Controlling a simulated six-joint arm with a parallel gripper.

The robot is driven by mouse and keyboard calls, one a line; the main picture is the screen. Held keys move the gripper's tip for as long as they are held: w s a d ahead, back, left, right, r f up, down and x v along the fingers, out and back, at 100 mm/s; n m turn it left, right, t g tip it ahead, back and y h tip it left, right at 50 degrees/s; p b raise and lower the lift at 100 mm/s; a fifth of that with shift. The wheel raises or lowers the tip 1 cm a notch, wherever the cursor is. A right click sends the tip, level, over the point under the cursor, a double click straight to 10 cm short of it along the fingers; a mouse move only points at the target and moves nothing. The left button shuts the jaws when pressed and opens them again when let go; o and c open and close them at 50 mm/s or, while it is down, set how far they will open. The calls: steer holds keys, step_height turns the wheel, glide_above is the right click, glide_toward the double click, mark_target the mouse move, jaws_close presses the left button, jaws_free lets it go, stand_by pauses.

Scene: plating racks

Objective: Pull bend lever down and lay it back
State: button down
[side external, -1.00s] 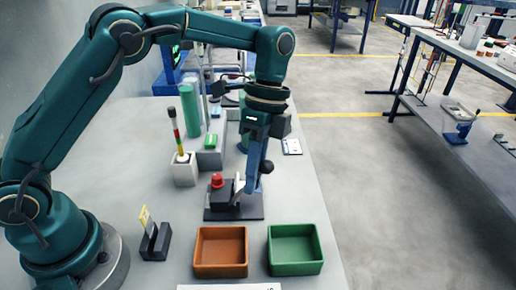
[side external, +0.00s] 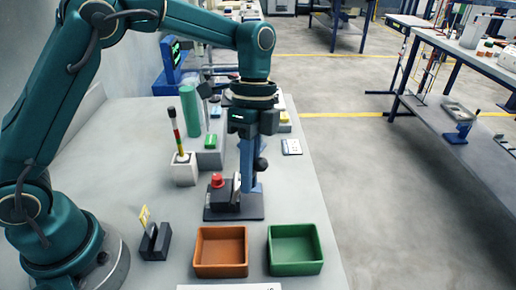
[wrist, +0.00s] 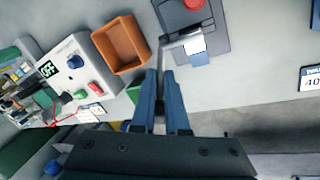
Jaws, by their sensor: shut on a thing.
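The bending device has a dark base plate (side external: 235,214) and a block with a red knob (side external: 217,180) on top. The bend lever shows in the wrist view as a thin grey arm (wrist: 164,55) that runs from the device to between my fingers. A black ball (side external: 261,164) beside my fingers in the side view looks like the lever's end. My gripper (side external: 250,187) points down over the right part of the device. In the wrist view its blue fingers (wrist: 160,76) are shut on the lever. The fingers hide part of the lever in both views.
An orange tray (side external: 221,270) and a green tray (side external: 295,268) stand in front of the device. A white holder (side external: 184,173) with a striped stick and a black stand (side external: 155,243) are to the left.

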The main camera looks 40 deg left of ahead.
mark_target(232, 200)
steer(key=shift+s+a+r+t+h, duration=0.2)
steer(key=shift+s+t+h, duration=0.1)
steer(key=shift+s+h, duration=0.1)
steer(key=shift+s+a+r+t+h, duration=0.1)
steer(key=shift+s+r+t+h, duration=0.05)
steer(key=shift+s+t+h, duration=0.2)
steer(key=shift+s+a+r, duration=0.1)
steer(key=shift+s+a, duration=0.35)
steer(key=shift+a, duration=0.05)
steer(key=shift+s+a, duration=0.2)
stand_by(0.4)
steer(key=c, duration=0.9)
jaws_free()
steer(key=shift+w+a, duration=0.1)
steer(key=shift+w, duration=0.05)
